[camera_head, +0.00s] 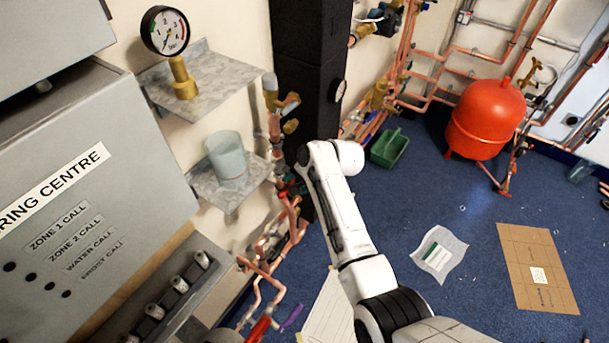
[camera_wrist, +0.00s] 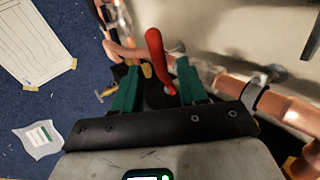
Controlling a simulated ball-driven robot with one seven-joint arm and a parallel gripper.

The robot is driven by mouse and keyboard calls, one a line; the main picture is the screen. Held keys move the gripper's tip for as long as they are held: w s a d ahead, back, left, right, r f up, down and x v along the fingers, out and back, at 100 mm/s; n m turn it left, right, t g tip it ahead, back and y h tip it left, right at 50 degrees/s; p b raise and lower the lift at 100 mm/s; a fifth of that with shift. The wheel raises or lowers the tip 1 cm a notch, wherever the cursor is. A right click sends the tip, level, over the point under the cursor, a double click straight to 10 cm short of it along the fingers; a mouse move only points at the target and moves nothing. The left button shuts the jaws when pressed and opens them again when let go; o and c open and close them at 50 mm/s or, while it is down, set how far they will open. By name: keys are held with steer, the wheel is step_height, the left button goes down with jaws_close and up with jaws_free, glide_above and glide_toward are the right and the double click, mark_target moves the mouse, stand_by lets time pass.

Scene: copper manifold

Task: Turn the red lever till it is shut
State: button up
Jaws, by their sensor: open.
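The red lever (camera_wrist: 155,50) shows in the wrist view, its rounded handle pointing up the picture and its lower end running down between my fingers. My gripper (camera_wrist: 157,75) is open, with one green finger on each side of the lever. A gap shows on both sides, so neither finger appears to grip it. The lever's pivot is partly hidden by my gripper. In the head view, my gripper is at the copper pipes beside the black column, largely hidden by my arm, and I cannot make out the lever there clearly.
Copper pipe (camera_wrist: 285,108) runs along the wall right of my gripper. A shelf with a pale cup (camera_head: 228,160) and a shelf with a pressure gauge (camera_head: 165,30) are nearby. A red handle (camera_head: 260,328) and purple handle (camera_head: 292,317) show low down.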

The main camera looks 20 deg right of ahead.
steer(key=shift+v, duration=2.55)
steer(key=s+d+f+n+g+h, duration=0.1)
steer(key=s+d+f+n, duration=0.15)
steer(key=s, duration=0.65)
steer(key=s+d+f+n+g+h, duration=0.1)
steer(key=s+d+f+n+h, duration=0.2)
steer(key=s, duration=0.6)
steer(key=s+d+r+n+g, duration=0.1)
steer(key=s+n, duration=0.1)
steer(key=s, duration=0.9)
steer(key=s+d+r+n+g, duration=0.1)
steer(key=s+d+n, duration=0.1)
steer(key=s, duration=0.9)
steer(key=shift+s+r+n+g+h, duration=0.2)
steer(key=shift+r+n+g+h, duration=0.1)
steer(key=shift+n+h, duration=0.1)
